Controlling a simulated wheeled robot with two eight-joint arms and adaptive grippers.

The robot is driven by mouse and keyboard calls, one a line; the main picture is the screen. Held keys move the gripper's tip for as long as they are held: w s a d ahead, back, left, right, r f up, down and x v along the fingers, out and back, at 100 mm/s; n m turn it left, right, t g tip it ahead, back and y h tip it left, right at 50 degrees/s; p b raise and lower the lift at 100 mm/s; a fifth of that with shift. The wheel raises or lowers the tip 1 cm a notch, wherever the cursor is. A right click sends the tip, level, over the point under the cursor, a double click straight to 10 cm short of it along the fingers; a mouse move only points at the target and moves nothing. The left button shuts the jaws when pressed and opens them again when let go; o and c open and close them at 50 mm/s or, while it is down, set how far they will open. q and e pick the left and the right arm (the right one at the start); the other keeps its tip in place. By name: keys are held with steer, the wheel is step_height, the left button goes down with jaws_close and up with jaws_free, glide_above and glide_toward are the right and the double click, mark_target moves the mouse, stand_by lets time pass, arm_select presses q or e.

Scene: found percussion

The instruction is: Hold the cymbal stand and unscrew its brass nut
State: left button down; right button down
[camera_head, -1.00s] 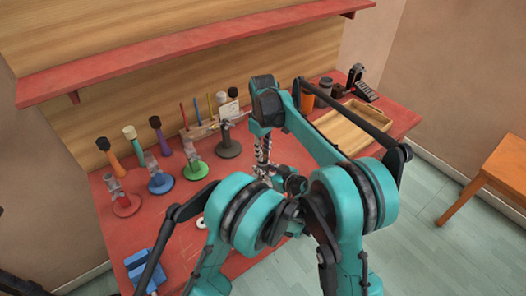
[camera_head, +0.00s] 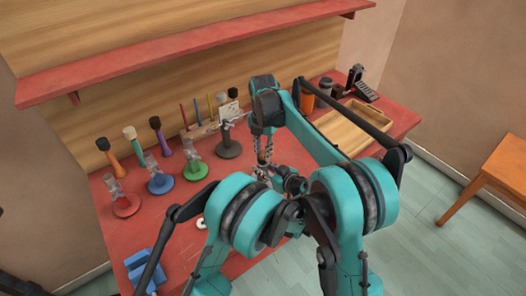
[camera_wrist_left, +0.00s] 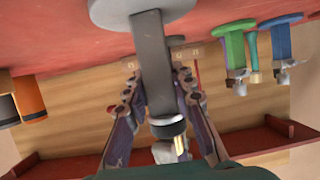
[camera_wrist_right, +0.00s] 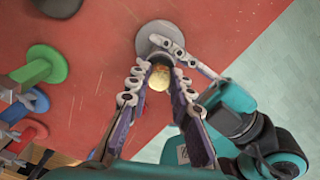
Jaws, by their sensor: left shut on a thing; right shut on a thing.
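The cymbal stand has a round grey base (camera_wrist_left: 130,8) and a grey post (camera_wrist_left: 152,75), seen upside down in the left wrist view. My left gripper (camera_wrist_left: 157,85) is shut on the post, a finger on each side. The brass nut (camera_wrist_right: 158,78) lies between the fingertips of my right gripper (camera_wrist_right: 159,68), which is shut on it above the base. Brass also shows beside a dark ring near the post's end in the left wrist view (camera_wrist_left: 180,146). In the head view my arms hide most of the stand; I cannot tell whether the nut is still threaded.
Red (camera_head: 126,206), blue (camera_head: 161,184) and green (camera_head: 195,171) stands and a dark stand (camera_head: 229,149) are left of my grippers. Several mallets stand behind them. A wooden tray (camera_head: 375,112) is at right; blue blocks (camera_head: 137,262) lie at the front left.

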mark_target(263, 153)
steer(key=shift+r, duration=0.15)
stand_by(0.4)
steer(key=shift+r, duration=0.95)
steer(key=shift+r, duration=2)
arm_select(q)
steer(key=c, duration=1.2)
jaws_free()
